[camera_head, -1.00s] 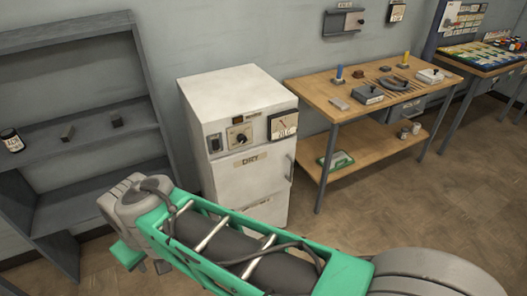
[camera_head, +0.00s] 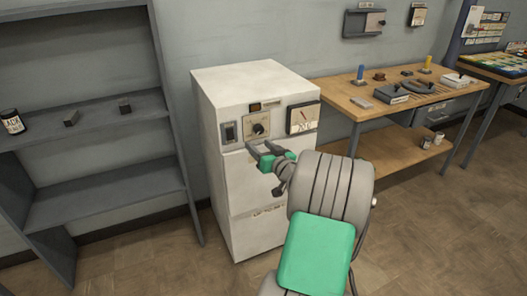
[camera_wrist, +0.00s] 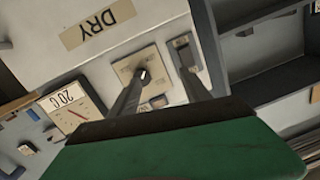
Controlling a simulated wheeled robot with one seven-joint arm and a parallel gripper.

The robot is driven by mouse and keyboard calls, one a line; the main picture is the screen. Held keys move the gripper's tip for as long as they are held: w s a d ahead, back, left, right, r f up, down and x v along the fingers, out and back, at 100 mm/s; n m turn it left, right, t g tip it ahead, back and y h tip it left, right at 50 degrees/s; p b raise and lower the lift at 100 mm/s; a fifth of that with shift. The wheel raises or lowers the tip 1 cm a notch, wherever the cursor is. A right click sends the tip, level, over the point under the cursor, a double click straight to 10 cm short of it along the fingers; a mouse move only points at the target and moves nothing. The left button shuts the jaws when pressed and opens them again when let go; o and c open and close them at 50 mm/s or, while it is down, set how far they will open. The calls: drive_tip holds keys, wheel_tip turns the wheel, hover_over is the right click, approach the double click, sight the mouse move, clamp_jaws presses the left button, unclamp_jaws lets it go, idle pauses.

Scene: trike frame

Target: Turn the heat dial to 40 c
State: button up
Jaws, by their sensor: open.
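The heat dial (camera_head: 258,129) is a dark knob on a beige plate, high on the front of a white cabinet (camera_head: 240,78). It also shows in the wrist view (camera_wrist: 144,75), where the picture is upside down, as a knob with a pale mark. A gauge (camera_head: 302,118) sits to its right; in the wrist view the gauge (camera_wrist: 72,110) reads "20 C" with a red needle. My gripper (camera_head: 262,147) is open and empty, in front of the cabinet and just below the dial. In the wrist view its two fingers (camera_wrist: 160,88) reach toward either side of the dial; contact cannot be told.
A dark switch (camera_head: 230,132) is left of the dial, and a small label plate is above it. A grey shelf (camera_head: 100,190) stands left with a jar and small blocks. A wooden workbench (camera_head: 345,95) with tools stands right. The floor in front is open.

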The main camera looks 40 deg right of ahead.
sight(260, 131)
drive_tip(key=shift+m+t+h, duration=0.4)
drive_tip(key=shift+m+h, duration=0.2)
drive_tip(key=shift+h, duration=0.1)
drive_tip(key=w+d, duration=0.5)
drive_tip(key=shift+w+d+r+p, duration=0.1)
drive_tip(key=shift+w+d+p, duration=0.2)
drive_tip(key=shift+d, duration=0.05)
drive_tip(key=shift+c, duration=0.5)
clamp_jaws()
